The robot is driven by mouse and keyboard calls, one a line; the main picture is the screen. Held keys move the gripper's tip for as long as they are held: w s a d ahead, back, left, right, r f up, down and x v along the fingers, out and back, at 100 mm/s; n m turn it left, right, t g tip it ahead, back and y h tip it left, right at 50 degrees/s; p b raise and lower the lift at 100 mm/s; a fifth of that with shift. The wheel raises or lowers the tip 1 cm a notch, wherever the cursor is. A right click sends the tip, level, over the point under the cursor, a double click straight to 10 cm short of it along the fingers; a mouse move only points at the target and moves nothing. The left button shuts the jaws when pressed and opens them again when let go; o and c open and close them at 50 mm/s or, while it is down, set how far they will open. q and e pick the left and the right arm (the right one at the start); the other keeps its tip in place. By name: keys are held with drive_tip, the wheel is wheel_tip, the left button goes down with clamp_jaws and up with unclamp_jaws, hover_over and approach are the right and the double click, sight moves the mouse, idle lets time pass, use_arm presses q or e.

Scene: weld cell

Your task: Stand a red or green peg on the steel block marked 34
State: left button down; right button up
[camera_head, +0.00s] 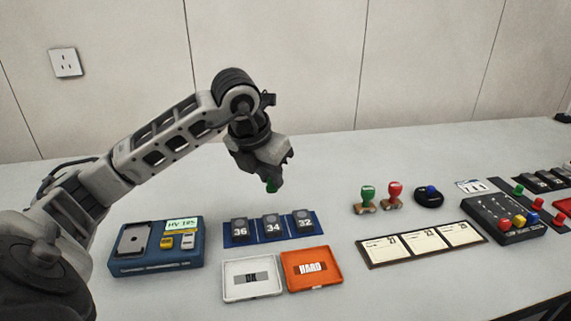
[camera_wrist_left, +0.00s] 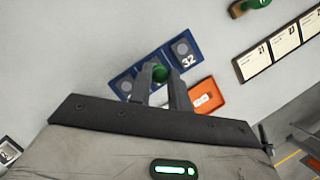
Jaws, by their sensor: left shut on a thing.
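My left gripper (camera_head: 272,180) is shut on a green peg (camera_head: 271,188) and holds it in the air above and behind the row of steel blocks. The steel block marked 34 (camera_head: 273,228) sits in the middle of the blue tray (camera_head: 257,240), between the blocks marked 36 (camera_head: 240,231) and 32 (camera_head: 304,222). Nothing stands on the three blocks in the head view. In the left wrist view the green peg (camera_wrist_left: 160,73) shows between the fingertips and, with the fingers, mostly hides the middle block. My right gripper is not in view.
A white tray (camera_head: 252,296) and an orange tray (camera_head: 335,278) lie in front of the blocks. A blue tester (camera_head: 130,267) stands left. Green (camera_head: 367,193) and red (camera_head: 394,190) stamps, cards (camera_head: 370,263) and a dark box with colored pegs (camera_head: 480,207) are right.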

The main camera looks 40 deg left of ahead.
use_arm(q)
drive_tip(key=shift+s+f+b, duration=0.2)
drive_tip(key=shift+f+b, duration=0.3)
drive_tip(key=shift+f, duration=0.15)
drive_tip(key=shift+s+f+b, duration=0.15)
drive_tip(key=shift+f+b, duration=0.3)
drive_tip(key=shift+f, duration=0.15)
wheel_tip(320, 180, down, 3)
drive_tip(key=shift+r+b, duration=0.2)
drive_tip(key=shift+b, duration=0.8)
drive_tip(key=shift+f+b, duration=0.35)
drive_tip(key=shift+w+f+b, duration=0.1)
drive_tip(key=shift+f+b, duration=0.45)
drive_tip(key=shift+f, duration=0.2)
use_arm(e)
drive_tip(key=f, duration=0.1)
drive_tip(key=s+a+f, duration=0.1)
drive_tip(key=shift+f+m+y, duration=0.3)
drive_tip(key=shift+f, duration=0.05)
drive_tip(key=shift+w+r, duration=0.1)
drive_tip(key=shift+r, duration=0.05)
use_arm(q)
drive_tip(key=shift+b, duration=0.35)
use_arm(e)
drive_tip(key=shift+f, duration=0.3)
